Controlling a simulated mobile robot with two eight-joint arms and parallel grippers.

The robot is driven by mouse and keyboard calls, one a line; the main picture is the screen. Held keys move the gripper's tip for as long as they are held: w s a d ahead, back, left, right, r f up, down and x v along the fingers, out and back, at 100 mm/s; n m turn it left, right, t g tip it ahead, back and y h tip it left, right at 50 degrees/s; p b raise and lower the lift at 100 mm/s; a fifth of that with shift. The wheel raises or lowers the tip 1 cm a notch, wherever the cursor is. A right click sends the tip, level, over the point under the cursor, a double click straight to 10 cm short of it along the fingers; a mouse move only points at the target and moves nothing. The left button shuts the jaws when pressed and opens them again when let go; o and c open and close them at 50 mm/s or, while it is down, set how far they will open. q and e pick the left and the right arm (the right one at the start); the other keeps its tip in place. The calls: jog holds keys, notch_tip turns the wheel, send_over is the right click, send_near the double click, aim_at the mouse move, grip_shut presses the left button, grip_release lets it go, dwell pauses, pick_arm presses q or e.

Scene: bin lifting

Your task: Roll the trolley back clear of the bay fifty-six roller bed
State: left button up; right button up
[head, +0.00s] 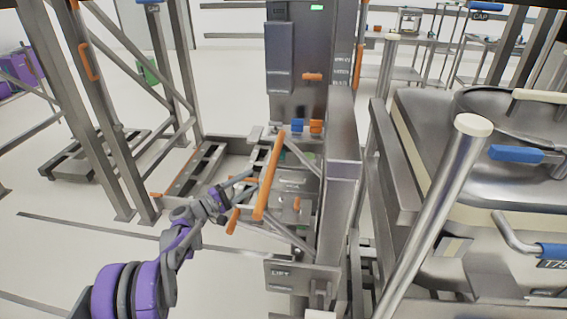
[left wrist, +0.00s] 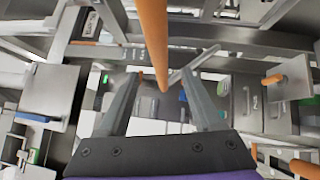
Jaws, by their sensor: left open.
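A large steel bin (head: 410,110) with cream edges sits at the right of the head view on a metal frame. A thick steel post (head: 440,200) with a cream cap stands in front of it. A blue grip (head: 553,250) with a partly cut-off "T75" label is at the lower right. I cannot tell which parts are the trolley and which the roller bed. My left gripper (head: 247,182) is open and empty beside a long orange bar (head: 269,178) on the central lift. In the left wrist view the bar (left wrist: 153,35) reaches between the open fingers (left wrist: 160,82). My right gripper is out of view.
The lift column (head: 342,150) stands in the middle, with a "LIFT" plate (head: 300,273) low on it. Steel uprights (head: 100,110) with orange grips stand at the left. Shelving (head: 410,50) is at the back. Pale floor (head: 60,210) is open at lower left.

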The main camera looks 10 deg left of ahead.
aim_at(273, 167)
pick_arm(q)
jog(key=p+x, duration=0.1)
jog(key=x, duration=0.9)
jog(key=shift+w, duration=0.25)
grip_shut()
dwell(1.1)
